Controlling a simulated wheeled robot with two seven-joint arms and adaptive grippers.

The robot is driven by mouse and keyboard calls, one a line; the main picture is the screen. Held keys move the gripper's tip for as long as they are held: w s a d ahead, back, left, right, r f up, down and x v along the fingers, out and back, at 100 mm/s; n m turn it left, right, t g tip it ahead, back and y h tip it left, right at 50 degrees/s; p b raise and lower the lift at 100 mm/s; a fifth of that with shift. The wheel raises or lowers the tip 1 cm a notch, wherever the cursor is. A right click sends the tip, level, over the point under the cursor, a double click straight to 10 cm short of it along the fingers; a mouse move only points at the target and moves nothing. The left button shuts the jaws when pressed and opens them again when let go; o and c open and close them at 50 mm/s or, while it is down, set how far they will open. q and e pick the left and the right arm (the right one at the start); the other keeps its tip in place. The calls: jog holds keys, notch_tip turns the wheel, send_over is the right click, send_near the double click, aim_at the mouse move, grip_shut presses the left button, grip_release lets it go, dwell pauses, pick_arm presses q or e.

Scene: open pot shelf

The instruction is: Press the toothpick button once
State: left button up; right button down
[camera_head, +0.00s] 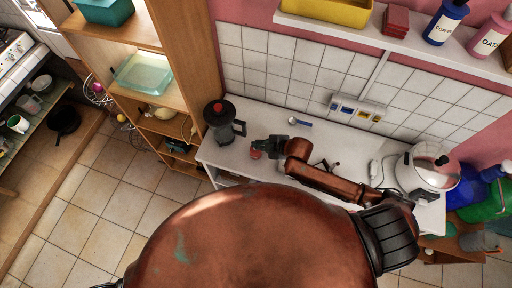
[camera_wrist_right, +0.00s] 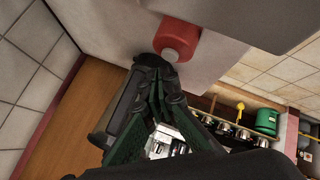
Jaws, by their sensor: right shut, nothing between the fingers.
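My right gripper (camera_head: 262,147) is shut and empty, low over the counter. In the wrist view its dark fingertips (camera_wrist_right: 153,64) are right beside the red cylinder; I cannot tell whether they touch it. My left gripper is not in view.
A blender-like jug (camera_head: 223,125) stands left of my right gripper on the counter (camera_head: 247,112). A blue-handled spoon (camera_head: 300,122) lies behind. A white cooker (camera_head: 425,172) is at the right. Wall sockets (camera_head: 357,108) and a tall wooden shelf (camera_head: 203,50) bound the space.

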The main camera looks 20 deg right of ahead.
jog(key=shift+f, duration=0.85)
dwell(1.2)
jog(key=shift+r+p, duration=0.85)
jog(key=shift+p, duration=0.2)
notch_tip(320, 180, up, 5)
jog(key=p, duration=0.5)
jog(key=shift+r, duration=0.1)
dwell(0.5)
